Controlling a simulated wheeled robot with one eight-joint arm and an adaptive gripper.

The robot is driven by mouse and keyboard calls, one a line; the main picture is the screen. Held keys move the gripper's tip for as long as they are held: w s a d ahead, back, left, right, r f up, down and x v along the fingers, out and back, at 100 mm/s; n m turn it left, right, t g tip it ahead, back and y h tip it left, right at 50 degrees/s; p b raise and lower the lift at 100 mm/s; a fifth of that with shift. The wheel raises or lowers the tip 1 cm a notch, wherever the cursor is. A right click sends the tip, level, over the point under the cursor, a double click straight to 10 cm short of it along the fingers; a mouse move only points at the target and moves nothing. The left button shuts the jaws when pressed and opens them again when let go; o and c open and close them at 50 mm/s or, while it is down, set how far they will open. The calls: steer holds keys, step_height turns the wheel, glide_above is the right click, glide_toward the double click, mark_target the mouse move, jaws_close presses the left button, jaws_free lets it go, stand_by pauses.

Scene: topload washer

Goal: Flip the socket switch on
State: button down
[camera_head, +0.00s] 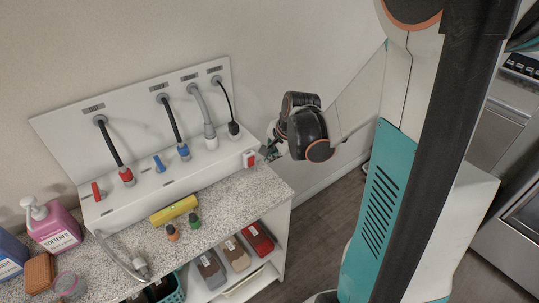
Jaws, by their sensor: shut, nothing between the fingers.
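The socket switch (249,159), a small white plate with a red rocker, sits at the right end of the white utility box's front face. Whether its rocker is on or off is too small to tell. My gripper (265,151) is shut and empty, just to the right of the switch. Its fingertips are close to the switch plate; whether they touch it cannot be told. The black plug (233,129) with its cable stands on top of the box, just behind and left of the switch.
On the white box (200,169) are hoses with a red (126,175) and a blue fitting (183,150). The speckled counter (240,192) holds a yellow level (173,209), small bottles and a pink softener bottle (58,230). Counter in front of the switch is clear.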

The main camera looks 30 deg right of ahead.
mark_target(252, 162)
steer(key=b+x, duration=0.3)
steer(key=x, duration=0.5)
steer(key=shift+f, duration=0.3)
steer(key=w, duration=0.2)
steer(key=shift+w+r, duration=0.25)
steer(key=shift+r, duration=0.15)
steer(key=shift+w+a+r, duration=0.1)
steer(key=shift+w+r, duration=0.1)
steer(key=shift+w, duration=0.5)
steer(key=shift+w+r, duration=0.15)
steer(key=shift+w, duration=0.35)
steer(key=shift+r, duration=0.15)
steer(key=shift+r+p, duration=0.35)
steer(key=shift+r, duration=0.3)
